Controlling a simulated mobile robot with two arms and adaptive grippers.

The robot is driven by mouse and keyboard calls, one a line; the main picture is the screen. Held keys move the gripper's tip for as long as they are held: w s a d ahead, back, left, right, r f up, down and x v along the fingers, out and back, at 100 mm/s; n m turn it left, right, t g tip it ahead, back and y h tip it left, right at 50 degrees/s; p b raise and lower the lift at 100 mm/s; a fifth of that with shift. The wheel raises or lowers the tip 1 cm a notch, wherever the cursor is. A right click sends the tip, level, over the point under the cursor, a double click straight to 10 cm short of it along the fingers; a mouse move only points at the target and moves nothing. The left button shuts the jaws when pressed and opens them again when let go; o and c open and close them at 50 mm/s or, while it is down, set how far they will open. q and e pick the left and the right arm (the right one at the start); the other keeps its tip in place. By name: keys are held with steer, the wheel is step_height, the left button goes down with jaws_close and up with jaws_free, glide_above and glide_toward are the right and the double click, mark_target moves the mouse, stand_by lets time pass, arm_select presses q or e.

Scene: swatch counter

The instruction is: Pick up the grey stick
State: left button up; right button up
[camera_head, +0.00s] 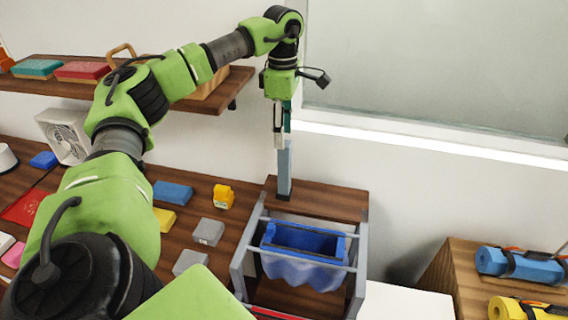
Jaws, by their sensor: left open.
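The grey stick (285,172) stands upright on the wooden top behind the blue bin, near the wall. It is a slim, blue-grey bar. My left gripper (282,138) points down at the stick's upper end, and its jaws are open. One finger looks pale and the other dark green. The fingertips overlap the top of the stick in the picture; I cannot tell whether they touch it. My right gripper is not in view.
A blue bin (305,242) hangs in a grey frame in front of the stick. Several coloured blocks, including a yellow one (223,197), lie on the counter at left. A wall shelf (215,100) is behind my arm. Rolled mats (535,267) lie at right.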

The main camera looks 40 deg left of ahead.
mark_target(284, 150)
arm_select(q)
steer(key=shift+f, duration=0.45)
steer(key=shift+w+f, duration=0.2)
steer(key=shift+f, duration=0.05)
step_height(284, 150, down, 5)
steer(key=p, duration=0.2)
steer(key=shift+d+p, duration=0.1)
steer(key=shift+p, duration=0.25)
jaws_close()
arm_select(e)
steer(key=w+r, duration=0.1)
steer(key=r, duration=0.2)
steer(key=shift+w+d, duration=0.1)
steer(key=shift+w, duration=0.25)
